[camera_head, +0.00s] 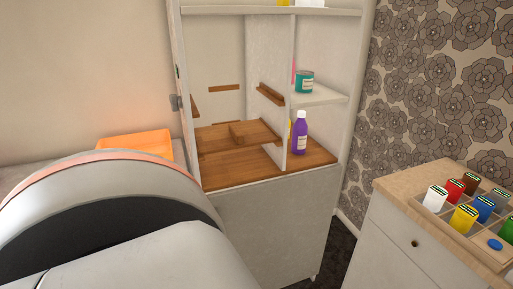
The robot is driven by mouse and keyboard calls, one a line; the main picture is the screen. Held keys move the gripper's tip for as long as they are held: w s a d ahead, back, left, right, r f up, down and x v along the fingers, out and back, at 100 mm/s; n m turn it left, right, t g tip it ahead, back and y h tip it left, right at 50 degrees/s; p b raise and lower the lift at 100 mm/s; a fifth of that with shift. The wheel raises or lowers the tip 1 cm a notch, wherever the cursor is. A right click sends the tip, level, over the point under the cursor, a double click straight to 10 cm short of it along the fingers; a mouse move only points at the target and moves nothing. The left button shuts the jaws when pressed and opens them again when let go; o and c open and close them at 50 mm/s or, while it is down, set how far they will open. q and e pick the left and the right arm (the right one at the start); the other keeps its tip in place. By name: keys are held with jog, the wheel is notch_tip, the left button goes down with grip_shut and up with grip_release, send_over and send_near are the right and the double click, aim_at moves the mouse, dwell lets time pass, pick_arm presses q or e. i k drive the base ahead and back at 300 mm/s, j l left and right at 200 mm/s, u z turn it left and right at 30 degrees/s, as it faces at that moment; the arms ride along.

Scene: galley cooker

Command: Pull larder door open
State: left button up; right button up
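A tall white cupboard (265,230) stands in the middle of the head view, and I take it to be the larder. Its upper front is open to view. The left bay has brown wooden runners and a wooden floor (235,165). A small grey fitting (175,102), perhaps a hinge or catch, sits on its left edge. No door panel can be clearly told apart. A large white and dark rounded part, apparently my own arm, fills the lower left. Neither gripper is in the picture.
A purple bottle (299,135) and a teal tin (304,82) stand in the right bay. An orange tray (136,143) lies behind my arm. A wood-topped cabinet (395,188) at right bears a divided tray of several coloured containers. Dark floor shows between the cupboards.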

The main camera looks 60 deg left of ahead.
aim_at(279, 228)
jog(key=u, duration=1.5)
